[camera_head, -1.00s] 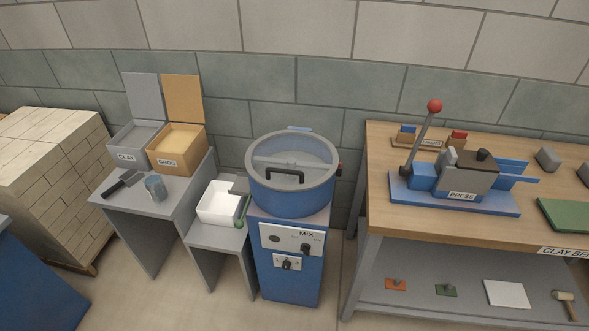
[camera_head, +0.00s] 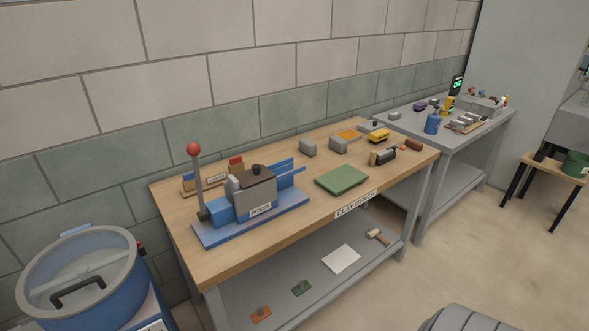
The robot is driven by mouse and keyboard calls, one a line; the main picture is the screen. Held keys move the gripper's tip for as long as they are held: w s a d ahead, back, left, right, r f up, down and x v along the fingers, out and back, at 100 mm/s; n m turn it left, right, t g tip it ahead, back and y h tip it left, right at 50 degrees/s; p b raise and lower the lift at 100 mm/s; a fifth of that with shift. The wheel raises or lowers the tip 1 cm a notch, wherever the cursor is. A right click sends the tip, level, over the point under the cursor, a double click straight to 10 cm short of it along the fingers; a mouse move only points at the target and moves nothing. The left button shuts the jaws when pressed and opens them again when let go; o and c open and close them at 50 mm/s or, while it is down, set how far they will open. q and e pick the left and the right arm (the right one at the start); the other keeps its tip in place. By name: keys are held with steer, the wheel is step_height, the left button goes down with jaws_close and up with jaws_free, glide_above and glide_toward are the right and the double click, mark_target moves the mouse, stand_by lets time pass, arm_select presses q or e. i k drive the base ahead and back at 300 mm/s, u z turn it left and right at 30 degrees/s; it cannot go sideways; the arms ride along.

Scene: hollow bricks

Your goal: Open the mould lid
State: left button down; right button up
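The press (camera_head: 256,204) stands on the left part of the wooden clay bench, on a blue base plate. Its grey mould box carries a brown-grey lid (camera_head: 252,180) with a dark round knob (camera_head: 257,169) on top. The lid looks shut. The lever with a red ball (camera_head: 194,150) stands nearly upright at the left end of the press. A blue block sits left of the mould box and blue rails reach out to its right. Neither of my grippers is in view.
The mixer (camera_head: 80,280) stands at the lower left. A green mat (camera_head: 342,180), grey blocks (camera_head: 338,145) and small tools lie on the clay bench (camera_head: 290,234). A second grey table (camera_head: 470,140) stands to the right. Floor in front is mostly clear.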

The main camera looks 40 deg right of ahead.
mark_target(259, 174)
steer(key=z, duration=1.35)
steer(key=i, duration=0.45)
steer(key=u, duration=0.05)
